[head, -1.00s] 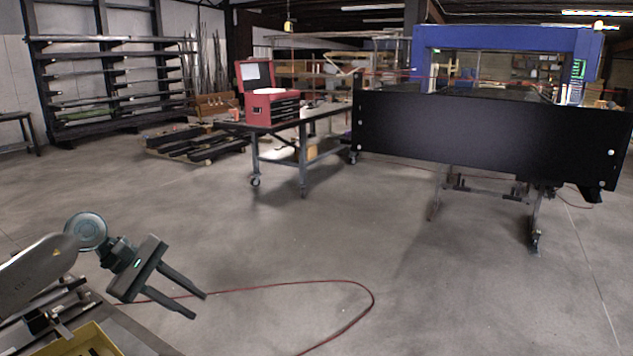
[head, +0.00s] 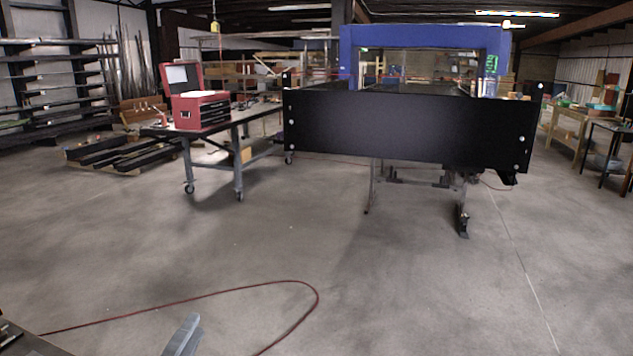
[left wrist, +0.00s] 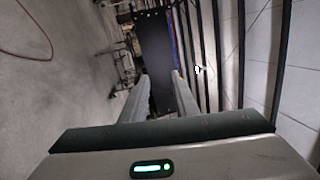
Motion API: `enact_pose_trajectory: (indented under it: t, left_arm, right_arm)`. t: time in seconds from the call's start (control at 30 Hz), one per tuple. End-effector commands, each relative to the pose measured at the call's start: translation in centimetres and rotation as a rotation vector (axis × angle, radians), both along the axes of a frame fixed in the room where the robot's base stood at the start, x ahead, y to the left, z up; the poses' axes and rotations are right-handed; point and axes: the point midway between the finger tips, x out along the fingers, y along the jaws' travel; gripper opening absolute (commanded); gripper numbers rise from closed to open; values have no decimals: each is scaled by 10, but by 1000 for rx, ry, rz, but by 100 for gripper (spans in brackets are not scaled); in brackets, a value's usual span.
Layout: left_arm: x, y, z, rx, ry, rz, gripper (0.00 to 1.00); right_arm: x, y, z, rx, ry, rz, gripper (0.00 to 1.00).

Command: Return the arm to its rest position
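My left gripper (left wrist: 161,84) shows in the left wrist view with its two grey fingers apart. Nothing sits between them; the black side panel of the conveyor (left wrist: 158,45) shows beyond the tips. In the head view only a small grey part of my left arm or gripper stands at the bottom edge, and its fingers cannot be made out there. My right gripper is in neither view.
The black-sided conveyor (head: 400,130) with a blue detector frame (head: 425,38) stands ahead. A wheeled table (head: 238,118) with a red toolbox (head: 200,109) is left of it. A red hose (head: 225,291) lies on the open floor. A bench corner (head: 30,345) shows at bottom left.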

Motion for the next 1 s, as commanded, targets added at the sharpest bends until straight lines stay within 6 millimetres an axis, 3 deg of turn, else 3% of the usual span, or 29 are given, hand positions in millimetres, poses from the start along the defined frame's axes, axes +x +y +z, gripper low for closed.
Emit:
enact_pose_trajectory:
  t: [0.17, 0.27, 0.4, 0.5, 0.7, 1.0]
  left_arm:
    - [-42, 23, -84, -381, 328, 195, 27]
    - [-79, 28, -133, -575, 513, 313, 27]
    - [-142, 26, -194, -810, 757, 485, 27]
    - [-188, 18, -226, -938, 905, 596, 27]
    - [-255, 3, -258, -1085, 1098, 753, 27]
    - [-325, -17, -277, -1208, 1284, 918, 27]
  right_arm:
    - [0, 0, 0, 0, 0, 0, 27]
    - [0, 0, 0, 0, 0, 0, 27]
    - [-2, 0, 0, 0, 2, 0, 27]
    - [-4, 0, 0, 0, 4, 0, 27]
    - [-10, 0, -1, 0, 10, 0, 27]
    - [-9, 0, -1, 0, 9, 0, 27]
